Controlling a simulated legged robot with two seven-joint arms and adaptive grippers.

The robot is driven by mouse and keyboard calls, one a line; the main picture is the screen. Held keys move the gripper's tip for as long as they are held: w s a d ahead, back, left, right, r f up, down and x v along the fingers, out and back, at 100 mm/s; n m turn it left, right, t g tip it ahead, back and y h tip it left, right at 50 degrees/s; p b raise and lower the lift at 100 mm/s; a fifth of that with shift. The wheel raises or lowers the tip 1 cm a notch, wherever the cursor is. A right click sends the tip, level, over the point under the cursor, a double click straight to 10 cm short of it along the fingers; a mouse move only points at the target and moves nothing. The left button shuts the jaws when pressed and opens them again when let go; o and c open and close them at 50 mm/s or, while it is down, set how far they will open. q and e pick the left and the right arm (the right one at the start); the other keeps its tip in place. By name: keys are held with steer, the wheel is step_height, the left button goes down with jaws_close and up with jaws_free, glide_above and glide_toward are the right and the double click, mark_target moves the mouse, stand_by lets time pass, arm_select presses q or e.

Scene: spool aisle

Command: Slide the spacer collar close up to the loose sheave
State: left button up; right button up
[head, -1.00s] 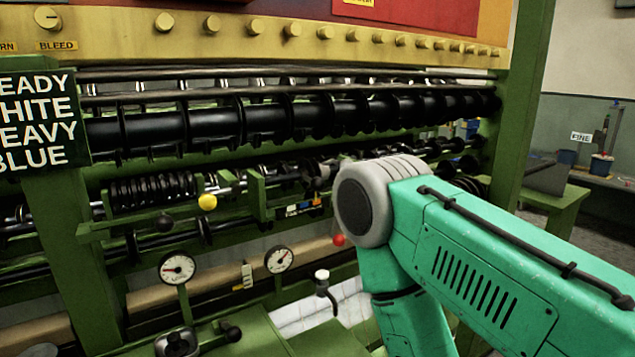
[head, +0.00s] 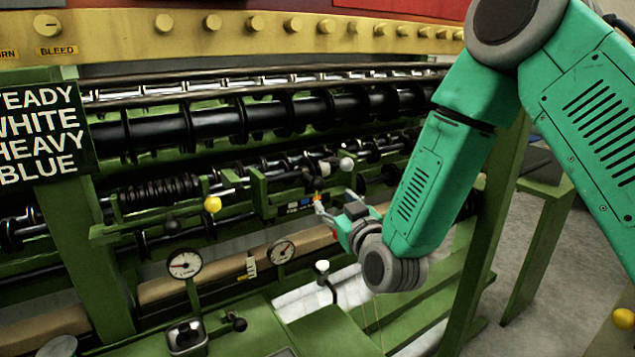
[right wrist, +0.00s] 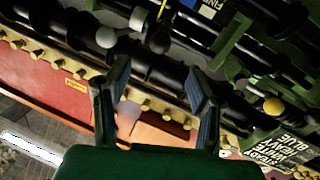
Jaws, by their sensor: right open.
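My right gripper (head: 322,206) reaches in from the right, in front of the green frame's middle. In the right wrist view my gripper (right wrist: 158,76) shows its two dark fingers spread, with nothing held between them. A dark shaft with flanges lies beyond the fingers there, apart from them as far as I can tell. In the head view a lower black shaft carries several dark discs, one of them (head: 141,244) at the left. I cannot tell which parts are the spacer collar and the loose sheave; they are small, dark or hidden. My left gripper is out of view.
Gauges (head: 184,264) and a white-topped lever (head: 322,268) stand below. A green post (head: 497,215) is at the right.

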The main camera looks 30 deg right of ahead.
mark_target(321, 187)
steer(key=w, duration=0.3)
steer(key=w+d, duration=0.1)
steer(key=w, duration=0.2)
steer(key=w+p, duration=0.1)
steer(key=w, duration=0.3)
steer(key=shift+w+d, duration=0.1)
steer(key=shift+d, duration=0.05)
jaws_close()
